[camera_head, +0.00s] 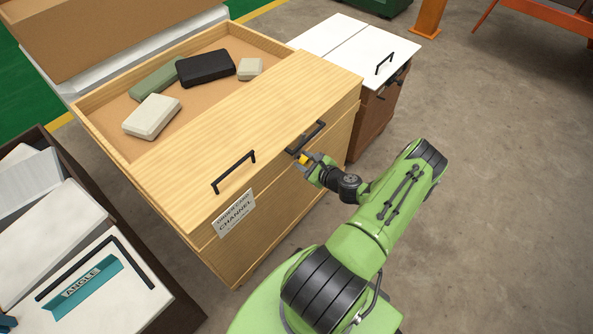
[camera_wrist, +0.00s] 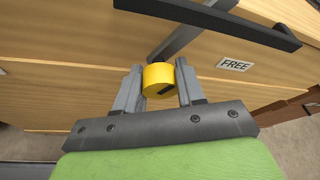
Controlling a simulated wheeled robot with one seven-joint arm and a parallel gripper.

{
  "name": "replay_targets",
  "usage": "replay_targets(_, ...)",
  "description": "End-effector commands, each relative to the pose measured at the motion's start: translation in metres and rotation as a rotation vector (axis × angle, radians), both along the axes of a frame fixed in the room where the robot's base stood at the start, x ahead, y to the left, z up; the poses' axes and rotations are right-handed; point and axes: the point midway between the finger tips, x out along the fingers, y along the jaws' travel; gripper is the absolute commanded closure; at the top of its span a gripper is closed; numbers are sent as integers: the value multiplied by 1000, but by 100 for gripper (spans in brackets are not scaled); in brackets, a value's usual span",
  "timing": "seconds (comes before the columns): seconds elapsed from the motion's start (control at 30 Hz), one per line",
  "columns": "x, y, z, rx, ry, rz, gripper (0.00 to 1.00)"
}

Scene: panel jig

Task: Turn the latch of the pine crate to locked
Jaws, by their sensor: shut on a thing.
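The pine crate (camera_head: 255,240) stands in the middle of the head view, with a wide wooden top and an open tray section behind. Its latch has a yellow knob (camera_wrist: 157,78) at the end of a grey bar (camera_wrist: 187,38), which slants up and right in the wrist view. A white label reading FREE (camera_wrist: 235,65) is right of the latch. No locked label is visible.
A black bar handle (camera_wrist: 215,16) sits just above the latch. Another black handle (camera_head: 233,171) is further left. Several blocks lie in the crate's tray. A white-topped cabinet (camera_head: 340,42) adjoins behind right, and a dark case (camera_head: 60,160) stands left. Floor at right is clear.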

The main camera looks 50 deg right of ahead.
Motion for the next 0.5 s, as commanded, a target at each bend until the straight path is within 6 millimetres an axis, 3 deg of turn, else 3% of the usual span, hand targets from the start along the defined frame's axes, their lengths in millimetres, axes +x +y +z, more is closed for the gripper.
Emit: replay_targets(0.5, 2, -2, 3, -370, -22, 3, 100)
